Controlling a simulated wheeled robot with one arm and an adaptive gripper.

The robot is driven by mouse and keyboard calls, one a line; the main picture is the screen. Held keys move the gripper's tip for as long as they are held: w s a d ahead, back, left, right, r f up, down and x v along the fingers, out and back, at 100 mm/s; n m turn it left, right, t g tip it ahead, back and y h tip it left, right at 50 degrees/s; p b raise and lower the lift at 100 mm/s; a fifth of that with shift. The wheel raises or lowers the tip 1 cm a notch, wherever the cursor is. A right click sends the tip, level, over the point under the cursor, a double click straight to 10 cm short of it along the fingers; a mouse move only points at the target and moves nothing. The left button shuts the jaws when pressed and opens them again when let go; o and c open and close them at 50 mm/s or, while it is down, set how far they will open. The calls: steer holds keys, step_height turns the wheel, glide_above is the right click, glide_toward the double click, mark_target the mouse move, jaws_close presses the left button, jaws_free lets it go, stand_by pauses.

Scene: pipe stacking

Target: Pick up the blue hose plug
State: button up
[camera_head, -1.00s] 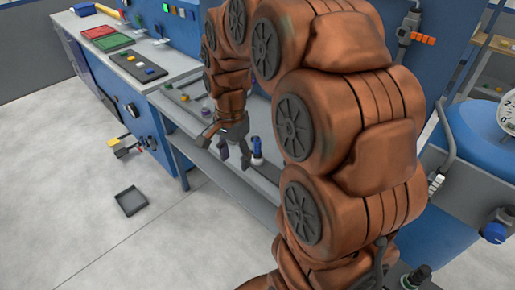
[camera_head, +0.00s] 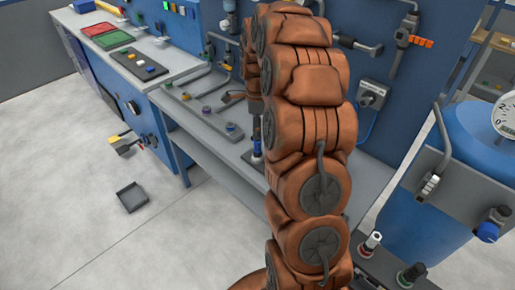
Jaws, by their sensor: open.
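A blue hose plug (camera_head: 257,146) stands upright on the grey workbench (camera_head: 205,140), close beside the left edge of my arm. Its lower part shows as a pale base. My gripper (camera_head: 255,108) shows only in part, as a dark shape at the end of the brown arm, just above the blue plug. The arm hides much of the gripper, and its fingertips are hard to make out. It is open, and I see nothing held. I cannot tell whether it touches the plug.
Several small coloured fittings (camera_head: 206,109) lie on the bench left of my arm. A blue wall panel with pipes and valves rises behind. A blue tank (camera_head: 475,150) with a gauge stands at the right.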

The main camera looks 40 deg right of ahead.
mark_target(257, 141)
steer(key=shift+s+a+f+p, duration=0.15)
steer(key=shift+f+p, duration=0.7)
steer(key=shift+f, duration=0.7)
steer(key=shift+s+d+f+p, duration=0.1)
steer(key=shift+f+p, duration=0.7)
steer(key=shift+f, duration=1.15)
steer(key=shift+c, duration=0.2)
jaws_close()
